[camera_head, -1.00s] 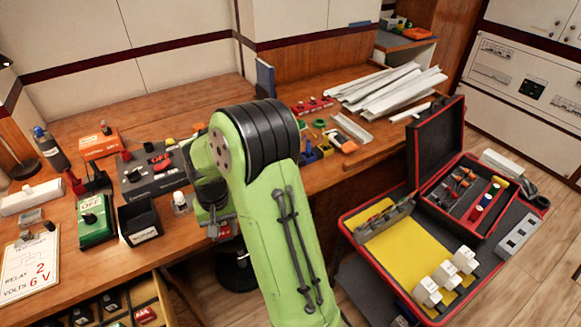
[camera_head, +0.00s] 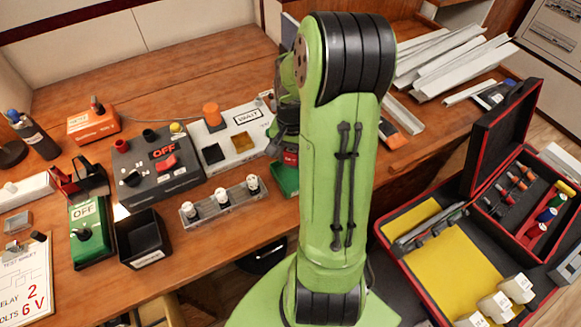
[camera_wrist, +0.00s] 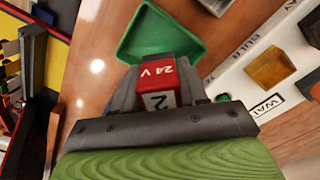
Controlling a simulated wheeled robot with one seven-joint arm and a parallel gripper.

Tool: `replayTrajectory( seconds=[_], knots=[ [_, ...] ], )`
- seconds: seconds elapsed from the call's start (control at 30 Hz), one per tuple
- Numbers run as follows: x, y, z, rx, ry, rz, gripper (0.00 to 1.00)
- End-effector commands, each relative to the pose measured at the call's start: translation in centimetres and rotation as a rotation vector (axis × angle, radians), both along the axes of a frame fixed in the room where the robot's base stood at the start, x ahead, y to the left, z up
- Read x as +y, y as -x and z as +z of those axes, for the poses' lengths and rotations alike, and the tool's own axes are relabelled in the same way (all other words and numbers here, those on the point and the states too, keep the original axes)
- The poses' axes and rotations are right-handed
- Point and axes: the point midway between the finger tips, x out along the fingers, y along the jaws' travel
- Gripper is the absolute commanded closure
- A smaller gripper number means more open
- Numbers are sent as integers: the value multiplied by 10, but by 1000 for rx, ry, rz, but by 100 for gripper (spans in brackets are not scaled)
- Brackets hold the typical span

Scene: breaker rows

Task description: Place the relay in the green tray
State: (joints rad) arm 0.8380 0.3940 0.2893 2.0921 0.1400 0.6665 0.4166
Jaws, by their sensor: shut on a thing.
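In the head view the green tray (camera_head: 287,182) shows partly, behind my arm. My gripper (camera_head: 287,158) is low over the tray there, mostly hidden by my arm links. I cannot tell the exact height of the relay above the tray.
A white WAIT panel (camera_head: 228,137) stands left of the tray in the head view. An open red-edged case (camera_head: 440,240) is at the right.

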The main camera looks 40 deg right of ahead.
Motion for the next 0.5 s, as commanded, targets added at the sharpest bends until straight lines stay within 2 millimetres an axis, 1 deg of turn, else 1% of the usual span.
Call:
replayTrajectory(
  seconds=[0.03,0.17,0.33,0.4,0.5],
  knots=[
    [0,0,-16,2,-2,0,89],
    [0,0,-32,0,-1,1,89],
    [0,0,-62,2,-1,1,89],
    [0,0,-66,-1,0,2,89],
    [0,-1,-63,-2,1,2,89]
  ],
)
